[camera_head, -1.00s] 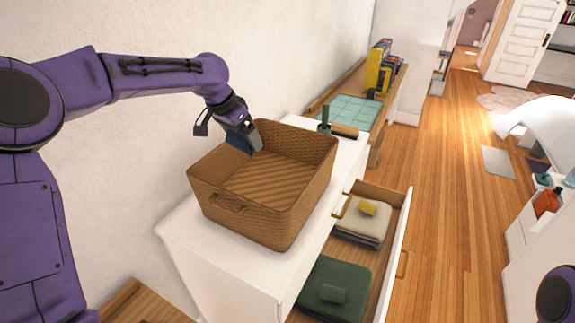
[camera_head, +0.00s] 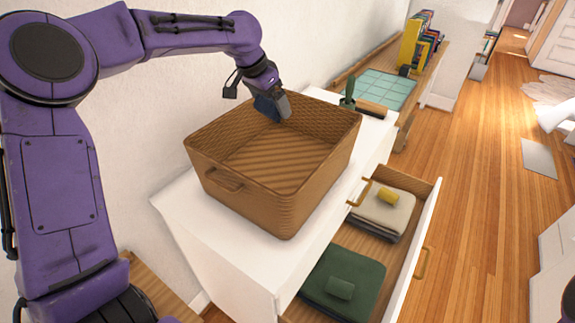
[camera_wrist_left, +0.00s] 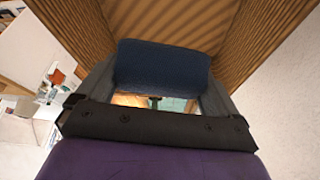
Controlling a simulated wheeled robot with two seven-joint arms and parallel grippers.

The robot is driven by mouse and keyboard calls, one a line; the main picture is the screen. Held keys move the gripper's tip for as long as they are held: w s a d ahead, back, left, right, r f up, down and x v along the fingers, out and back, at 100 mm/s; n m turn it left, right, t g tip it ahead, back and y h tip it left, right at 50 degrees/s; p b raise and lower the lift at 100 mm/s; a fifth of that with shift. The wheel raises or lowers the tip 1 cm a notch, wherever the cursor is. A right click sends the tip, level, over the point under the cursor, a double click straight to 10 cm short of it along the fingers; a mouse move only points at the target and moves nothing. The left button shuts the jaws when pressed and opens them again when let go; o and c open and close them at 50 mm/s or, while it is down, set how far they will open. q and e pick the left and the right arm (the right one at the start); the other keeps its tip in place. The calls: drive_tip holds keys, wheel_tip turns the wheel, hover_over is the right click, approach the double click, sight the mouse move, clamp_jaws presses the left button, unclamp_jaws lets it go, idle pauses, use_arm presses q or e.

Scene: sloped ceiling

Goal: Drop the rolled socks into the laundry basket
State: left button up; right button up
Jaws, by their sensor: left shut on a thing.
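The wicker laundry basket (camera_head: 232,208) stands upright and open on top of the white dresser; the floor of it that shows is bare. My left gripper (camera_head: 271,107) is at the basket's far left rim, pointing down and overlapping the rim in the picture. It is shut on dark blue rolled socks, which show clearly between the fingers in the left wrist view (camera_wrist_left: 162,68). The basket's ribbed inside (camera_wrist_left: 170,22) shows beyond the roll there. How high the roll is over the basket floor I cannot tell. My right gripper is out of view.
A green-handled object (camera_head: 349,92) stands behind the basket. A wall runs along the left; wooden floor lies right.

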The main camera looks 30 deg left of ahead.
use_arm(q)
drive_tip(key=shift+w+f, duration=1.15)
drive_tip(key=shift+s+a+r, duration=0.1)
drive_tip(key=shift+r, duration=0.05)
drive_tip(key=o, duration=0.7)
drive_tip(key=shift+s+r, duration=0.45)
drive_tip(key=shift+s, duration=0.35)
drive_tip(key=shift+c, duration=0.2)
drive_tip(key=shift+w, duration=0.3)
drive_tip(key=b+v, duration=0.1)
drive_tip(key=v, duration=0.9)
drive_tip(key=shift+s+r, duration=0.2)
drive_tip(key=shift+s, duration=0.1)
